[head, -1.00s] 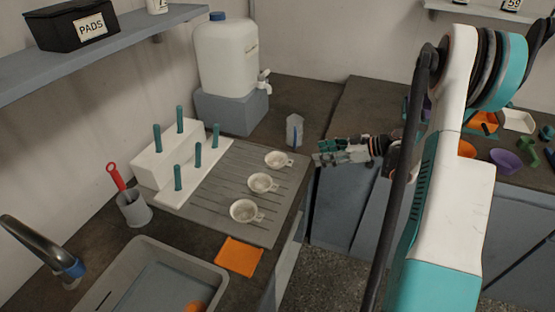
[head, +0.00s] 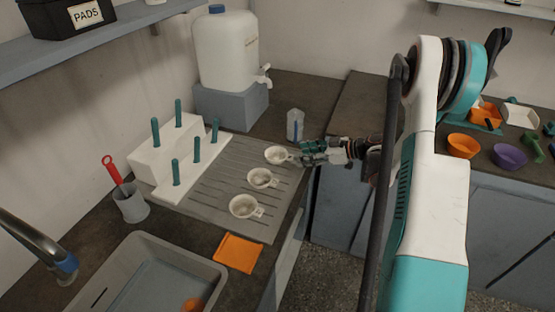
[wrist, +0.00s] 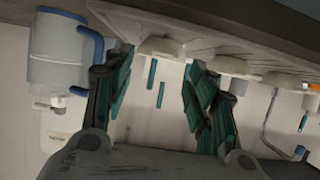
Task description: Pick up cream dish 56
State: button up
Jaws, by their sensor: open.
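Three small cream dishes with side handles stand in a row on the grey ridged drainboard (head: 215,195): a far one (head: 277,155), a middle one (head: 262,178) and a near one (head: 245,207). No numbers are legible, so I cannot tell which is 56. My gripper (head: 303,153) is open and level, just right of the far dish, at its handle side. In the wrist view, my open teal fingers (wrist: 157,70) point at the far dish (wrist: 160,47), which shows between them; contact is not clear. The other dishes (wrist: 229,65) show to the right.
A clear jug with a blue handle (head: 295,125) stands close behind my gripper. A white peg rack (head: 160,160), a large water container (head: 225,55), a sink (head: 205,270) and an orange mat (head: 238,253) surround the drainboard. Coloured bowls (head: 510,156) sit on the right counter.

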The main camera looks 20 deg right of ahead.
aim_at(289, 157)
jog(key=w+a+f+b, duration=0.1)
jog(key=w+a+f, duration=0.1)
jog(key=shift+a+f+b, duration=0.15)
jog(key=shift+a+b, duration=0.25)
jog(key=shift+w+a, duration=0.25)
jog(key=shift+c, duration=0.6)
jog(key=c, duration=1)
jog(key=shift+c, duration=0.2)
notch_tip(289, 157, up, 20)
jog(key=p, duration=0.6)
jog(key=shift+p, duration=0.4)
